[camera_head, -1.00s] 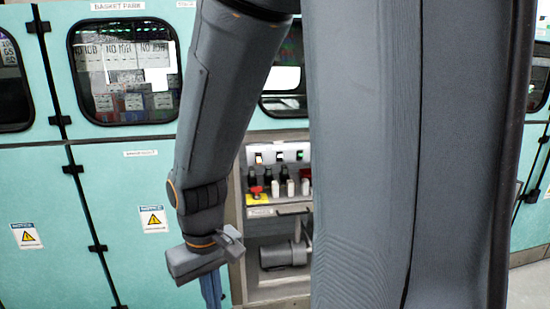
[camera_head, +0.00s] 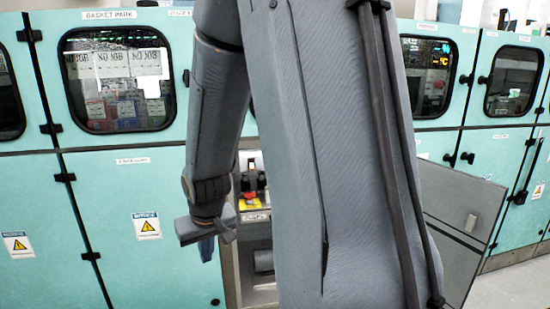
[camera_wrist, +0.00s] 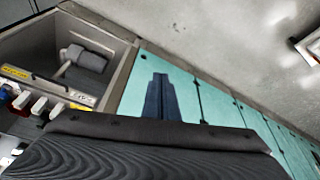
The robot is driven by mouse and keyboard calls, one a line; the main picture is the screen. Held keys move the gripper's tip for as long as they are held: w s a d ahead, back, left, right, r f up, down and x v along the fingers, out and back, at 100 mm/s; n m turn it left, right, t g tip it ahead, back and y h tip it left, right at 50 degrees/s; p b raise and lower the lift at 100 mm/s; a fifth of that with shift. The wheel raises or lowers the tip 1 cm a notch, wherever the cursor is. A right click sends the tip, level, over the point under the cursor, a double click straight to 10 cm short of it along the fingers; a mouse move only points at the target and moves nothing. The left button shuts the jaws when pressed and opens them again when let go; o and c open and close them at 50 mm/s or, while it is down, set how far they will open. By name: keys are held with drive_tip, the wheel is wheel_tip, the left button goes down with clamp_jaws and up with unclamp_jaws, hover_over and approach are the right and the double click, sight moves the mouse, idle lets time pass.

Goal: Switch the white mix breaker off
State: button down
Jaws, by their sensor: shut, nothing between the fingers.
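In the wrist view, several white breaker handles (camera_wrist: 38,105) stand in a row at the left, by the open recess. I cannot read which is the mix breaker. In the head view, my arm hides most of the breaker panel (camera_head: 252,160); a red and yellow switch (camera_head: 250,201) shows beside my arm. My gripper (camera_head: 206,248) hangs in front of the teal cabinet, left of the panel. In the wrist view, its blue fingers (camera_wrist: 161,98) are together and empty, pointing past teal doors, to the right of the recess and apart from the breakers.
The recess wall (camera_wrist: 118,70) stands between the fingers and the breakers; a grey cylindrical part (camera_wrist: 86,59) sits inside. In the head view, a grey panel door (camera_head: 462,205) stands open at the right. The floor (camera_wrist: 225,35) is clear beside the cabinets.

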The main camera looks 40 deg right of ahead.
drive_tip(key=w+d+r+m+t+h+p, duration=0.1)
drive_tip(key=w+d+r+t+h+p, duration=0.15)
drive_tip(key=w+d, duration=0.65)
drive_tip(key=w+d+r+m+t+h+p, duration=0.1)
drive_tip(key=w+d+r+m+t, duration=0.2)
drive_tip(key=w+d, duration=0.65)
drive_tip(key=s+d+r+t+h+p, duration=0.1)
drive_tip(key=d+r+t+h, duration=0.1)
drive_tip(key=d, duration=0.8)
drive_tip(key=s+d+r+t+h+p, duration=0.1)
drive_tip(key=d+r+t+h, duration=0.1)
drive_tip(key=d, duration=0.9)
wheel_tip(320, 180, up, 3)
drive_tip(key=shift+s+d+f+t, duration=0.15)
drive_tip(key=shift+f+t, duration=0.05)
drive_tip(key=shift+t, duration=0.55)
drive_tip(key=shift+h, duration=0.25)
drive_tip(key=w+d+f+p, duration=0.4)
drive_tip(key=w+p, duration=0.1)
drive_tip(key=w, duration=0.2)
drive_tip(key=shift+w, duration=0.2)
